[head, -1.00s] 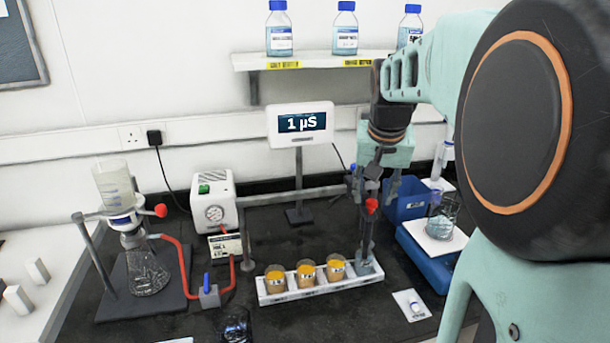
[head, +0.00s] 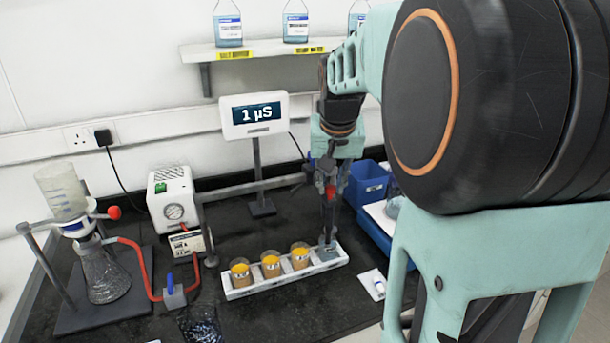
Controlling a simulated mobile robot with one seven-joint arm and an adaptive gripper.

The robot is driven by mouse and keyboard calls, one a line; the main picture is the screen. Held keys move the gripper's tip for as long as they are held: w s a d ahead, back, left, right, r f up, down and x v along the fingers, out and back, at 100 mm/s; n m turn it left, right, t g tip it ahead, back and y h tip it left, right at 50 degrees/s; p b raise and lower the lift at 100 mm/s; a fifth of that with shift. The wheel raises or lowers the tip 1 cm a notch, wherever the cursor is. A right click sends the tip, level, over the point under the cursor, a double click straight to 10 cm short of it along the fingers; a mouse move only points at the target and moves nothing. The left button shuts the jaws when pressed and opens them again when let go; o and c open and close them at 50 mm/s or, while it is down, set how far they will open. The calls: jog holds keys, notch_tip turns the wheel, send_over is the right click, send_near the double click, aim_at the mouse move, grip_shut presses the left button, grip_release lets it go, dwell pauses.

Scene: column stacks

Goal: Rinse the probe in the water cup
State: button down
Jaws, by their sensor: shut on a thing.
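My gripper (head: 328,183) hangs at the right end of the white rack, pointing down. It is shut on the probe (head: 327,222), a thin upright stick whose lower end is at the water cup (head: 328,252) in the rack's last place. Whether the tip is below the water surface I cannot tell. The meter (head: 254,114) behind reads 1 µS. Several centimetres to the left, 3 cups with orange tops (head: 270,265) stand in the same rack (head: 255,287).
A blue bin (head: 367,183) and a blue-based balance stand right of my gripper. A vial on a white card (head: 375,284) lies in front. A flask on a stand (head: 103,274), a pump (head: 173,198) and red tubing are at left.

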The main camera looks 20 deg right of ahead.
notch_tip(320, 180, up, 6)
jog(key=p, duration=0.4)
jog(key=shift+r, duration=0.1)
jog(key=shift+w, duration=0.15)
jog(key=shift+r, duration=0.1)
jog(key=c, duration=1.8)
grip_release()
jog(key=shift+r, duration=0.1)
jog(key=shift+o, duration=0.3)
jog(key=v, duration=1.1)
jog(key=shift+s+r, duration=0.3)
